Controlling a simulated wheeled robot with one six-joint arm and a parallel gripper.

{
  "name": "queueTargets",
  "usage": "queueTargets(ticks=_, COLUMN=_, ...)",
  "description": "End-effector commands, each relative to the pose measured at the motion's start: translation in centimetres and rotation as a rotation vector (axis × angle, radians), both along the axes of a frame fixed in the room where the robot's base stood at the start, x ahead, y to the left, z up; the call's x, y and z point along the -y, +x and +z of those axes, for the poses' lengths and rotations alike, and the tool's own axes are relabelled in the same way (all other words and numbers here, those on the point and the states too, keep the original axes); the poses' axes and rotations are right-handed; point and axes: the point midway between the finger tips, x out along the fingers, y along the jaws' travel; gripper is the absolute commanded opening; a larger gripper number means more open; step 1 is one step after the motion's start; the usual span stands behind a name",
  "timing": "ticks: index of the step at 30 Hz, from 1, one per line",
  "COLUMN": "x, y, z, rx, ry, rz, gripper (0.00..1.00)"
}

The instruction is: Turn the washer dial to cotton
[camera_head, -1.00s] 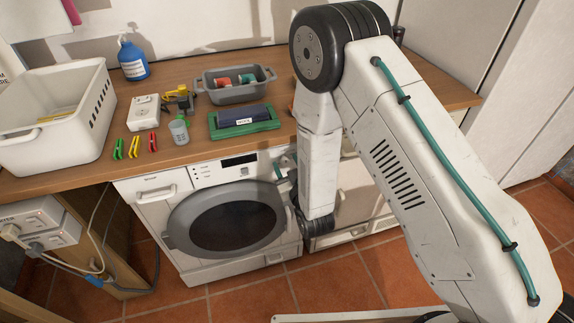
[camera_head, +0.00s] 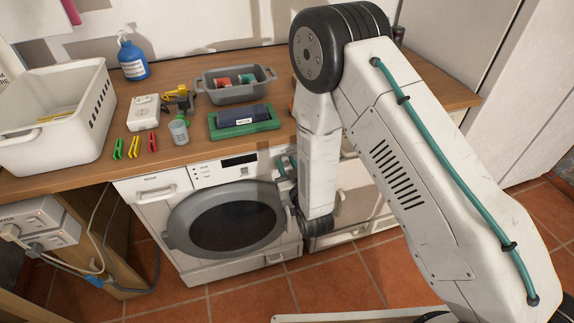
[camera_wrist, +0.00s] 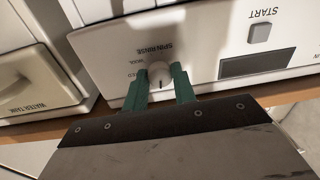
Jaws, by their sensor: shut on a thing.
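The washer (camera_head: 190,238) stands under the worktop with its round door closed. Its white dial (camera_wrist: 159,72) sits on the control panel between the two green fingers of my gripper (camera_wrist: 160,78), which are shut on it. A dark mark shows on the dial's face, towards the bottom of the wrist view. The panel print is upside down there; "SPIN/RINSE" reads beside the dial, and other labels are small or hidden by the fingers. A cotton label cannot be made out. In the head view my gripper (camera_head: 286,168) is at the panel's right end and hides the dial.
The panel has a START button (camera_wrist: 260,32) and dark display (camera_wrist: 256,63). A drawer marked WATER TANK (camera_wrist: 33,86) is beside it. The worktop (camera_head: 180,72) above holds a white basket (camera_head: 75,137), a grey bin (camera_head: 232,95) and a green tray (camera_head: 262,127).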

Motion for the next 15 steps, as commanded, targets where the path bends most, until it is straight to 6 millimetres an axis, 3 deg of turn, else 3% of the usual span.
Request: queueTargets(ticks=15, x=-0.01, y=-0.02, z=-0.07, rx=-0.109, ry=0.375, rz=0.001, gripper=0.04)
